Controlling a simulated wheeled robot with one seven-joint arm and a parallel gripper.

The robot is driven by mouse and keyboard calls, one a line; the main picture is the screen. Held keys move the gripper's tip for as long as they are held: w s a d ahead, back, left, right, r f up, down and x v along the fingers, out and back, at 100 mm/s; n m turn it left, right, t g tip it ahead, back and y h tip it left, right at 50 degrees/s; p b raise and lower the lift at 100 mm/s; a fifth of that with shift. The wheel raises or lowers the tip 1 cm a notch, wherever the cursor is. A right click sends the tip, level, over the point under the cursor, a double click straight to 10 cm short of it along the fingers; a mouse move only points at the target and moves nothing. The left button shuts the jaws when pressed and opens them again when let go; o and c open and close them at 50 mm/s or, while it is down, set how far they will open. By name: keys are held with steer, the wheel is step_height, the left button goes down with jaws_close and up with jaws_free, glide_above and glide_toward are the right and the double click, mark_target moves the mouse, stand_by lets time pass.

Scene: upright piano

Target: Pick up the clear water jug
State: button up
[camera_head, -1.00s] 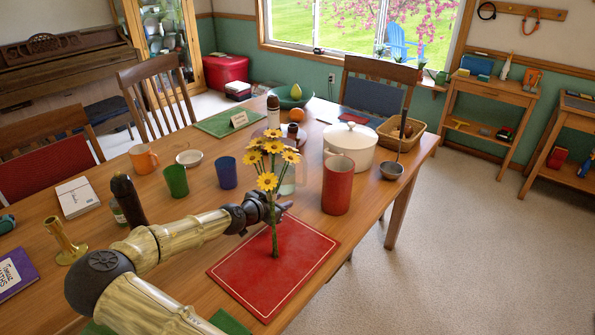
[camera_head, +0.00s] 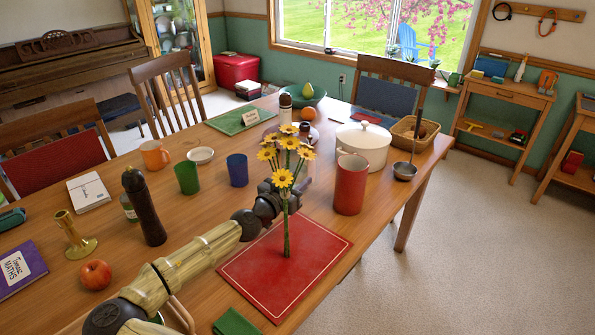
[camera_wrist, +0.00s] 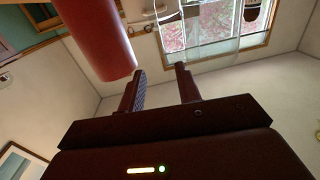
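The clear water jug (camera_wrist: 205,38) appears as a see-through shape at the top of the wrist view, beyond my fingertips. In the head view it is mostly hidden behind the yellow flowers (camera_head: 283,178) and my gripper (camera_head: 293,185). In the wrist view my gripper (camera_wrist: 161,80) has its two fingers apart, with nothing held between them. The jug is ahead of the fingers and slightly right. I cannot tell the exact gap to it.
A red cylinder (camera_head: 350,186) stands close right of my gripper; in the wrist view it (camera_wrist: 98,40) is left of the fingers. The flowers stand on a red mat (camera_head: 310,275). A white pot (camera_head: 365,146), blue cup (camera_head: 237,170) and green cup (camera_head: 187,178) are nearby.

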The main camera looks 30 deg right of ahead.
mark_target(317, 164)
steer(key=x, duration=0.5)
steer(key=shift+w+d, duration=0.15)
steer(key=shift+d, duration=0.2)
steer(key=shift+d, duration=0.15)
steer(key=x, duration=0.5)
steer(key=shift+w+f, duration=0.2)
steer(key=shift+f, duration=0.1)
steer(key=shift+s, duration=0.15)
steer(key=shift+r, duration=0.15)
jaws_close()
